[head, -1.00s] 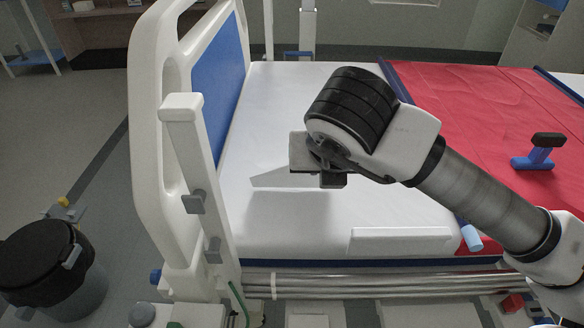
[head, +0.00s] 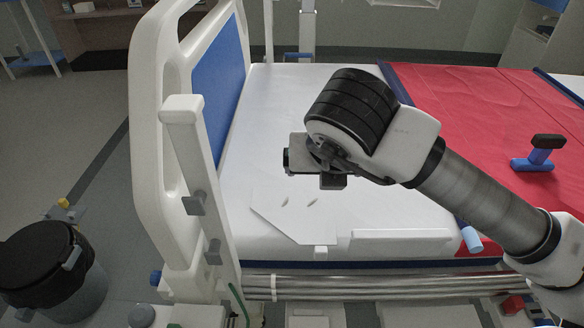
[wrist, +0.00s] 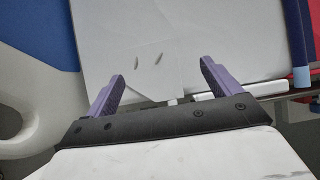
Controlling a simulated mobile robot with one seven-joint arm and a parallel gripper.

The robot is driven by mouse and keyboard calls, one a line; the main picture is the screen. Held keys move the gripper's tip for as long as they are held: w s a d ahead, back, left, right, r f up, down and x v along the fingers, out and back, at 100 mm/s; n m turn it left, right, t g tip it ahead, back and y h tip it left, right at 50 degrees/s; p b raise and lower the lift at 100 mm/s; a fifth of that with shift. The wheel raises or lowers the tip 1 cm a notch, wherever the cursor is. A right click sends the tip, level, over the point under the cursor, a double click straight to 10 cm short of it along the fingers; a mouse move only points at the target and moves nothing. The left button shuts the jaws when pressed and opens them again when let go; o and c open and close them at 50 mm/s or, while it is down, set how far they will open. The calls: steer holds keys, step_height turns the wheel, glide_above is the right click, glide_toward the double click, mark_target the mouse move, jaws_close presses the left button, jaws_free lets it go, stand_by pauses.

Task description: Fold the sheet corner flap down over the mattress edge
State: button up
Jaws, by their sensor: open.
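The white sheet corner flap (head: 310,222) lies flat-looking at the near edge of the white mattress (head: 295,110), beside the headboard. Its slanted edge shows on the left, and a small white piece (head: 320,251) hangs slightly over the mattress edge. Two small dark marks show on the white surface. My gripper (wrist: 160,85) is open and empty, its two purple fingers apart with the flap (wrist: 150,80) seen between and beyond them. In the head view my wrist is above the mattress, behind the flap; the fingertips are hidden there. I cannot tell whether they touch the sheet.
The headboard (head: 152,130) and a white post (head: 185,120) stand left of the corner. A low white bar (head: 400,236) lies along the near mattress edge, right of the flap. A red cover (head: 460,110) spreads to the right. Metal rails (head: 390,286) run below the mattress.

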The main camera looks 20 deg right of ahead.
step_height(320, 180, up, 8)
steer(key=p, duration=0.3)
steer(key=shift+p, duration=0.4)
steer(key=shift+s, duration=0.15)
